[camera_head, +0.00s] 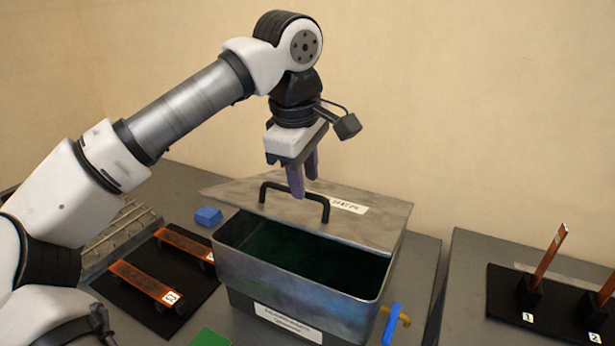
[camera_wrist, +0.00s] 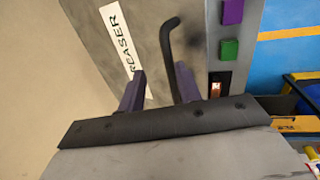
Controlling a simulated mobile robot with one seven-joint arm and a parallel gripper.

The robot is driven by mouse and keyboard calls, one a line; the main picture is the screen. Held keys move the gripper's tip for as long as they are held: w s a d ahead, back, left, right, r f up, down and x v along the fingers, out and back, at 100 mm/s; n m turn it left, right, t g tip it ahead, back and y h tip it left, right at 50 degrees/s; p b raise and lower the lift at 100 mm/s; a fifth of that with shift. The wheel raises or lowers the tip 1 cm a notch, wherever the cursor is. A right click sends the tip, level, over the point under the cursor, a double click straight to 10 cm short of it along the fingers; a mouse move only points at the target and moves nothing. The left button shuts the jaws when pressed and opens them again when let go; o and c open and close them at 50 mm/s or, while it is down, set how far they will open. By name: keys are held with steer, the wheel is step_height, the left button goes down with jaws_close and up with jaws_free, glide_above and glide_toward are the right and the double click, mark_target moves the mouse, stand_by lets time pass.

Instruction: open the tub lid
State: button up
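The metal tub (camera_head: 290,275) stands in the middle of the table, with a dark green inside showing through its open front part. Its grey lid (camera_head: 375,228) lies flat over the back part and reaches past the tub at the left and back. The lid's black bar handle (camera_head: 327,207) also shows in the wrist view (camera_wrist: 166,45). My gripper (camera_head: 304,180) points down at the handle, its purple fingers apart. In the wrist view my gripper (camera_wrist: 160,88) has the handle bar close to the right finger; I cannot tell whether they touch.
Copper bars (camera_head: 145,283) lie on a black rack at the left, near a blue block (camera_head: 208,215). A blue and yellow tap (camera_head: 391,322) sticks out at the tub's right. A second table with upright copper bars (camera_head: 551,252) stands right, across a gap.

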step_height(320, 180, up, 16)
steer(key=w+p, duration=0.2)
steer(key=p, duration=0.6)
steer(key=shift+d, duration=0.4)
stand_by(0.8)
steer(key=shift+f, duration=0.15)
